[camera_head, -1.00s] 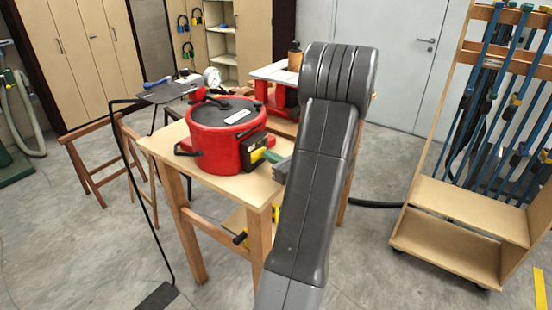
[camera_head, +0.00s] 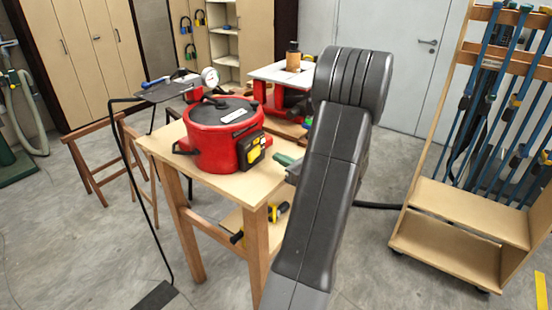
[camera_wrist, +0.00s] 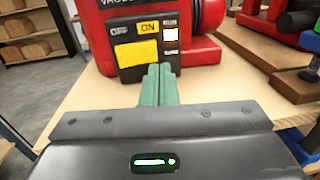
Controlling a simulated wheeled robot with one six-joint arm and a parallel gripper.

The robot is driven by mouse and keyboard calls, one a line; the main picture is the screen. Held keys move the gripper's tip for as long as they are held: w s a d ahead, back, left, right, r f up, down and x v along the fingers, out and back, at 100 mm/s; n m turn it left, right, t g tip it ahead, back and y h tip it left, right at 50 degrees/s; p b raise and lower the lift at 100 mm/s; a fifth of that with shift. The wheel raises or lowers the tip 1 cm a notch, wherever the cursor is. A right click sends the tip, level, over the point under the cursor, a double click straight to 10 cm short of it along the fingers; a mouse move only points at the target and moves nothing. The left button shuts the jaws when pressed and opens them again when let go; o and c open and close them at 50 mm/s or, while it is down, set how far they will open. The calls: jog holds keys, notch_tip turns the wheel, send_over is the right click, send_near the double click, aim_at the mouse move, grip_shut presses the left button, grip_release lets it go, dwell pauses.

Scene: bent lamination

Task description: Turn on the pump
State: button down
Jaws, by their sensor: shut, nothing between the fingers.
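The pump (camera_head: 215,148) is a red round vessel with a dark lid and a dial gauge, standing on a wooden table. Its dark control panel (camera_head: 254,149) faces my gripper. In the wrist view the panel (camera_wrist: 118,62) has an OFF label and a yellow ON label (camera_wrist: 150,27), with a large yellow square (camera_wrist: 136,53) below. My gripper (camera_head: 280,159) has green fingers, shut and empty, pointing at the panel. In the head view a gap separates the fingertips from it. In the wrist view the fingertips (camera_wrist: 158,68) overlap the panel's lower part.
The wooden table (camera_head: 160,146) has bare top around the pump. Behind it stands a red machine with a white top (camera_head: 283,73). A wooden clamp rack (camera_head: 460,210) stands at the right. A dark hose or cable hangs to the floor on the left.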

jog(key=s+d+b, duration=0.1)
jog(key=s+d, duration=0.3)
jog(key=d, duration=0.4)
